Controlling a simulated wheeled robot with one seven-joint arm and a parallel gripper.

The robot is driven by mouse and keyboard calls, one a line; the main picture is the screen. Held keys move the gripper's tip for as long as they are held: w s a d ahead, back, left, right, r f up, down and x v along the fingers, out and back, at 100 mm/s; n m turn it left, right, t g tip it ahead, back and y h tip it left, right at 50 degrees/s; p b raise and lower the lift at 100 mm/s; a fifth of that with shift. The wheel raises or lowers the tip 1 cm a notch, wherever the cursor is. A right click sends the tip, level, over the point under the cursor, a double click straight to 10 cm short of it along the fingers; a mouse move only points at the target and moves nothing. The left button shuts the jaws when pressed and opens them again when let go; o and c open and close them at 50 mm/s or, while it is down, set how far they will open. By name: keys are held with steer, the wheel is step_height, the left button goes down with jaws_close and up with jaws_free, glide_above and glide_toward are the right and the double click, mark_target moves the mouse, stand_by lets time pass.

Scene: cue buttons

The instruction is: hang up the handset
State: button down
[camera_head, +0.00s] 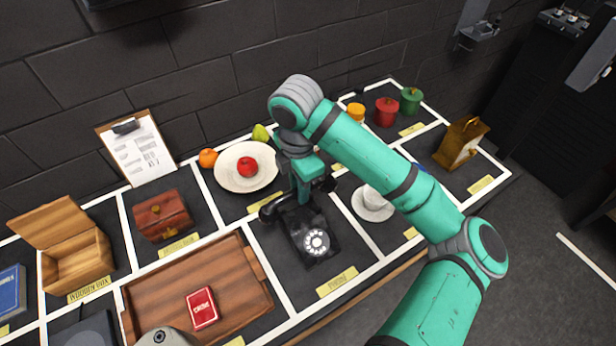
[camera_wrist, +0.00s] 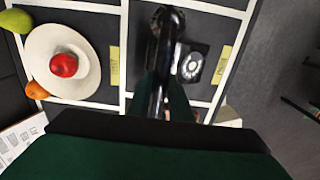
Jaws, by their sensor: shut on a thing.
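My gripper (camera_head: 304,192) is shut on the black handset (camera_head: 268,213), holding it near its middle. In the head view the handset lies crosswise at the back of the black telephone (camera_head: 323,252), which has a white rotary dial. In the wrist view the handset (camera_wrist: 166,28) looks large and runs up the picture between my fingers (camera_wrist: 164,94). There the telephone's dial (camera_wrist: 192,66) shows to its right, smaller and lower down. The handset appears to be above the cradle side of the telephone. My gripper and the handset hide the cradle, so I cannot tell whether they touch.
A white plate (camera_head: 229,177) with a red apple (camera_head: 248,167) stands behind and left of the telephone. A white cup and saucer (camera_head: 372,212) stand close on the right. A wooden tray (camera_head: 244,295) with a red card box (camera_head: 202,308) lies at the left.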

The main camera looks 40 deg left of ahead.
steer(key=shift+f, duration=4.15)
steer(key=c, duration=1.5)
jaws_free()
steer(key=shift+c, duration=0.2)
step_height(320, 180, up, 11)
steer(key=shift+f, duration=0.1)
